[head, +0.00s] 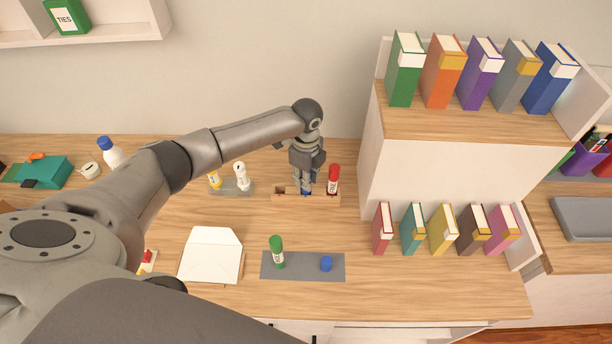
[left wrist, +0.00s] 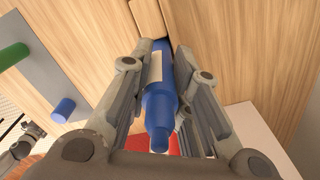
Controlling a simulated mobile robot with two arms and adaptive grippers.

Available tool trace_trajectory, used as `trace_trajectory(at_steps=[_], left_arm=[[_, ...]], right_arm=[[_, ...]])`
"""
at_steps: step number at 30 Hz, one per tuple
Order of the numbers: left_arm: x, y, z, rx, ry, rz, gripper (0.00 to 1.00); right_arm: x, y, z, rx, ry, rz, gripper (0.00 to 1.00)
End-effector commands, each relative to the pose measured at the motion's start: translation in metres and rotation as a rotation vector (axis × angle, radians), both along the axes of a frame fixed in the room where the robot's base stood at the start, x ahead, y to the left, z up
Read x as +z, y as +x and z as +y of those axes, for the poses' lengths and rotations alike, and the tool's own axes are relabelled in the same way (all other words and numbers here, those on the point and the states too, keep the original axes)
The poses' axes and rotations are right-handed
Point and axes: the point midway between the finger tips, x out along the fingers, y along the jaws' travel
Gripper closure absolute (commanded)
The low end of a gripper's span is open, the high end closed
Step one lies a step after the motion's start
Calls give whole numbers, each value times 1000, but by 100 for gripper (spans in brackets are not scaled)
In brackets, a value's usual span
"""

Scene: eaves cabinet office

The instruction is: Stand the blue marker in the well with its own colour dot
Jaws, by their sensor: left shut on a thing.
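My left gripper (head: 306,186) is shut on the blue marker (left wrist: 160,98), which lies lengthwise between its fingers in the left wrist view. In the head view the gripper points down over the wooden block (head: 291,196) and hides most of the marker; only a bit of blue (head: 306,193) shows at the fingertips. I cannot tell whether the marker's lower end is inside a well. A red marker (head: 333,178) stands upright at the block's right end, close beside the gripper. A dark opening (head: 280,190) shows at the block's left end. Colour dots are not readable.
A grey mat (head: 300,272) at the front holds an upright green marker (head: 277,252) and a short blue cylinder (head: 326,264). A white envelope (head: 211,256) lies front left; a bookshelf (head: 410,175) stands right.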

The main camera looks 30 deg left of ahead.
Motion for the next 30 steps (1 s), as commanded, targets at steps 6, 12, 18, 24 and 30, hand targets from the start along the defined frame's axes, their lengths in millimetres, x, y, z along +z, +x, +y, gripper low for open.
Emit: trace_trajectory(at_steps=[6,12,18,24,30], left_arm=[[-7,0,0,0,0,0,100],[-11,0,0,0,0,1,100],[-16,0,0,0,0,1,100],[-19,0,0,0,0,0,76],[-19,0,0,0,0,0,56]], right_arm=[[-4,0,0,0,0,0,60],[-7,0,0,0,0,0,60],[-10,0,0,0,0,0,60],[-11,0,0,0,0,0,60],[-11,0,0,1,0,0,60]])
